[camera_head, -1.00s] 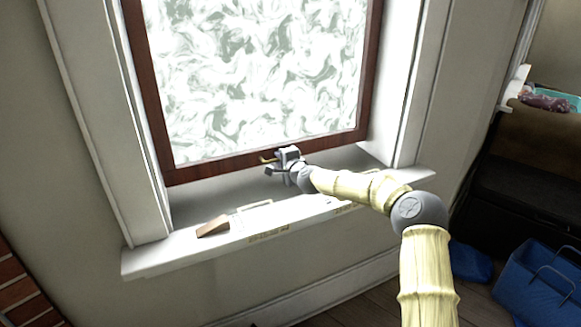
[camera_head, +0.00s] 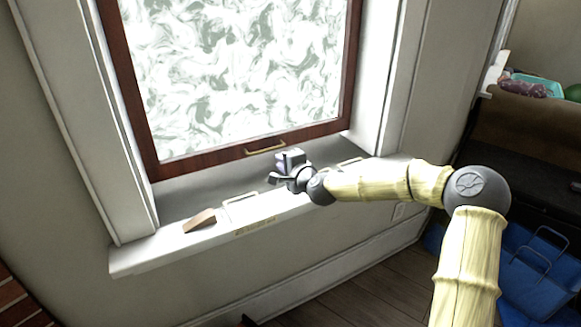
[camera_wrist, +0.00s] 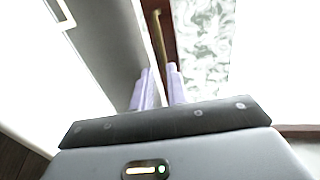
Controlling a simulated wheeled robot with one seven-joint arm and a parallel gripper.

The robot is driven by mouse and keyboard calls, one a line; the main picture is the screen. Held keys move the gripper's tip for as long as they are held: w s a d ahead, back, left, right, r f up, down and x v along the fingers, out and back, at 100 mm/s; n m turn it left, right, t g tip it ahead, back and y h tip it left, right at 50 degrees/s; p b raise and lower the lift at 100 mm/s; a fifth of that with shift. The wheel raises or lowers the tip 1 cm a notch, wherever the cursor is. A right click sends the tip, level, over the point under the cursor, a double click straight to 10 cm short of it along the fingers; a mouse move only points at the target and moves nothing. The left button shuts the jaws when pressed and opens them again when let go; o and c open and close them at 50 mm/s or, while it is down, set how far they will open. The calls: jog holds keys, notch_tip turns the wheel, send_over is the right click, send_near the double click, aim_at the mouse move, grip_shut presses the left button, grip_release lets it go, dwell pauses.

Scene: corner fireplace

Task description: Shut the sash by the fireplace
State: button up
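The sash (camera_head: 228,151) is a dark reddish-brown wooden frame around patterned frosted glass, set in a white window surround. A brass handle (camera_head: 266,147) is on its bottom rail. My gripper (camera_head: 276,168) is just in front of and below the handle, apart from it, over the sill. In the wrist view, the two pale fingers (camera_wrist: 160,88) have a gap between them with nothing in it. The brass handle (camera_wrist: 158,38) lies beyond their tips. Whether the sash's lower edge is fully seated is hard to tell.
A small brown wedge (camera_head: 200,220) lies on the white sill (camera_head: 135,258), with pale handle-like fittings (camera_head: 240,198) nearby. A blue container (camera_head: 535,275) stands on the floor at the right, below a dark cabinet. Brickwork (camera_head: 12,300) shows at lower left.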

jog(key=shift+v, duration=2.3)
jog(key=shift+c, duration=0.5)
jog(key=shift+p, duration=0.35)
grip_shut()
jog(key=s+r+n+g+h+p, duration=0.2)
jog(key=s+r+n+g+p, duration=0.6)
jog(key=p, duration=1.1)
jog(key=s+d+r+n+g+h+p, duration=0.1)
jog(key=s+d+r+h+p, duration=0.1)
jog(key=s+d+r+p, duration=0.3)
jog(key=s+d+r+n+g+h+p, duration=0.1)
jog(key=s+d+r+h+p, duration=0.1)
jog(key=s+d+r+p, duration=0.4)
jog(key=s+d+r+n+g+h+p, duration=0.1)
jog(key=s+d+r+p, duration=0.4)
jog(key=s+r+p, duration=0.9)
notch_tip(320, 180, up, 9)
jog(key=n+p, duration=0.1)
jog(key=p, duration=0.5)
jog(key=shift+d+h+p, duration=0.2)
jog(key=shift+h+p, duration=0.1)
jog(key=shift+h, duration=0.1)
